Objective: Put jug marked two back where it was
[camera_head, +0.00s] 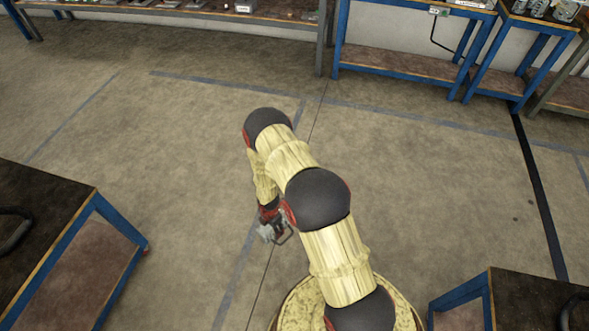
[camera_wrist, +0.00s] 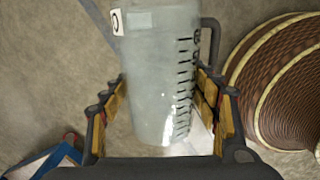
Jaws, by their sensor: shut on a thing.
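In the wrist view a translucent grey measuring jug (camera_wrist: 158,70) with dark graduation marks and a dark handle at its right sits between the fingers of my gripper (camera_wrist: 160,112). The gripper is shut on it. A white label with a dark mark is at the jug's upper left, partly cut off, and I cannot read it surely. In the head view my gripper (camera_head: 273,228) hangs over open floor at the end of my bent arm, away from the tables. The jug is small and hard to make out there.
A dark-topped table with blue legs (camera_head: 55,215) stands at the left, and another (camera_head: 530,298) at the lower right. Blue-framed benches (camera_head: 405,62) and a long shelf (camera_head: 190,15) with small items line the back. The floor between is clear.

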